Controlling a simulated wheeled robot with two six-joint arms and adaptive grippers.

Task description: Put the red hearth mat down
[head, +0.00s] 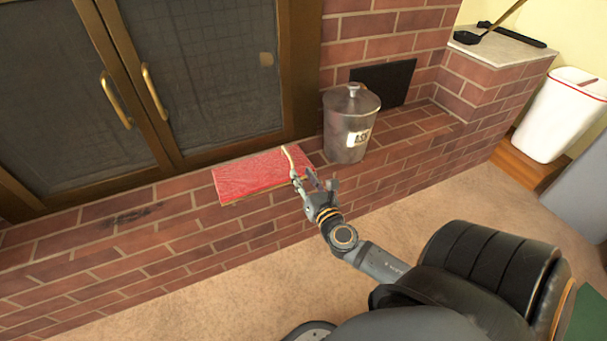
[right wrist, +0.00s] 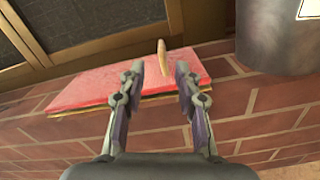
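The red hearth mat (head: 245,176) lies flat on the brick hearth in front of the glass doors, with a yellowish lower edge. It also shows in the right wrist view (right wrist: 90,92). A tan upright handle-like piece (head: 289,160) stands at its right end. My right gripper (head: 308,181) is at that right end. In the right wrist view its two fingers (right wrist: 159,70) are apart, with the tan piece (right wrist: 163,58) showing in the gap, just beyond the tips. I see no contact with the mat. My left gripper is not in view.
A metal ash bucket (head: 350,125) stands on the hearth right of the mat. Glass doors (head: 200,70) with brass handles rise behind it. A white bin (head: 562,115) stands at the far right. The hearth left of the mat (head: 100,240) is clear.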

